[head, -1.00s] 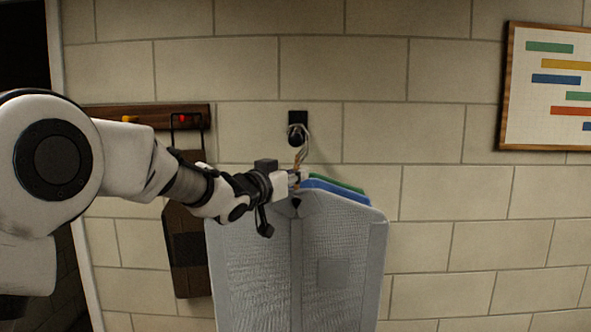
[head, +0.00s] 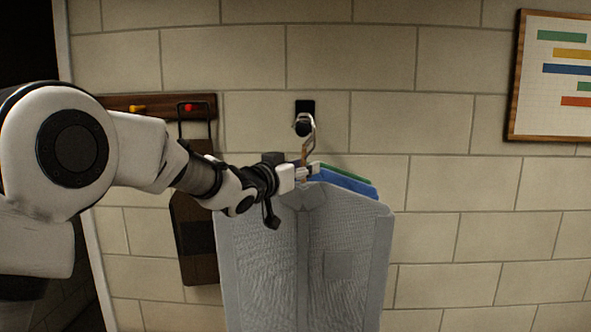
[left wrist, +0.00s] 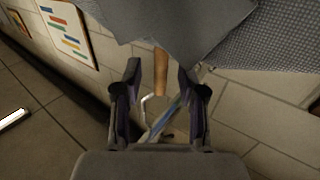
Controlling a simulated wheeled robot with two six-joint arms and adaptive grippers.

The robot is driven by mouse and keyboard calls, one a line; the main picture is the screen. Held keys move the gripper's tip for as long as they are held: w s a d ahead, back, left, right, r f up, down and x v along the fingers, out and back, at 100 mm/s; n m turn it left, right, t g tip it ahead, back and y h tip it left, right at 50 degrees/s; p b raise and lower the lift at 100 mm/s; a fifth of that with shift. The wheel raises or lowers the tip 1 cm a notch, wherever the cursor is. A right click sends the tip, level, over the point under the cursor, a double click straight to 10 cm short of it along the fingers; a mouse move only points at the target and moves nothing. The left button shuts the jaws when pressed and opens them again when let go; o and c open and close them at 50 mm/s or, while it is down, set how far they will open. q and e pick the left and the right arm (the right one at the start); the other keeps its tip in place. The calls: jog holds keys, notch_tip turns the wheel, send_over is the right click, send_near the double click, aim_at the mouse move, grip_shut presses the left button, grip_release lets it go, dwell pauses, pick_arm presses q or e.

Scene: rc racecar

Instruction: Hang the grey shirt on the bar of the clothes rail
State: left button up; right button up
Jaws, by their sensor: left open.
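The grey shirt (head: 265,265) hangs upright on a hanger in the head view. The hanger's metal hook (head: 314,130) is at the dark bar end (head: 303,125), which stands out from a black wall plate; it looks hung over it. My left gripper (head: 308,172) is at the top of the shirt, by the hanger's neck. In the left wrist view my left gripper (left wrist: 158,95) is open, with the wooden hanger neck (left wrist: 161,70) between its fingers and apart from both. The grey shirt also shows there at the top (left wrist: 175,30). My right gripper is out of view.
A blue garment (head: 348,184) and a green garment (head: 342,173) hang close behind the grey shirt. At left, a wooden peg board (head: 150,105) holds a dark brown hanging item (head: 195,240). A framed chart (head: 560,80) is on the wall at right.

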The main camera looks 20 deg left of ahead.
pick_arm(q)
jog(key=v, duration=1.2)
notch_tip(320, 180, down, 20)
jog(key=w+d+g+b, duration=0.1)
jog(key=w+g, duration=0.2)
jog(key=g, duration=0.1)
jog(key=s+d+f+n+g+y+b, duration=0.15)
jog(key=s+f, duration=0.35)
jog(key=f, duration=0.7)
jog(key=s+f+g+p, duration=0.1)
jog(key=s+f+g, duration=0.3)
jog(key=f, duration=0.7)
jog(key=s+d+f+n+g+y+b, duration=0.15)
jog(key=s+f, duration=0.45)
jog(key=f, duration=0.6)
jog(key=s+a+f+g, duration=0.1)
jog(key=s+f+g, duration=0.1)
jog(key=s, duration=0.6)
jog(key=s+a+f+g+y, duration=0.1)
jog(key=s+f+g, duration=0.1)
jog(key=s+f, duration=0.3)
jog(key=s+a+f+n+g+y, duration=0.1)
jog(key=s+f, duration=0.3)
jog(key=s, duration=0.8)
jog(key=shift+s+a+g, duration=0.3)
jog(key=shift+a+g, duration=0.1)
jog(key=shift+g, duration=0.2)
jog(key=shift+w, duration=0.1)
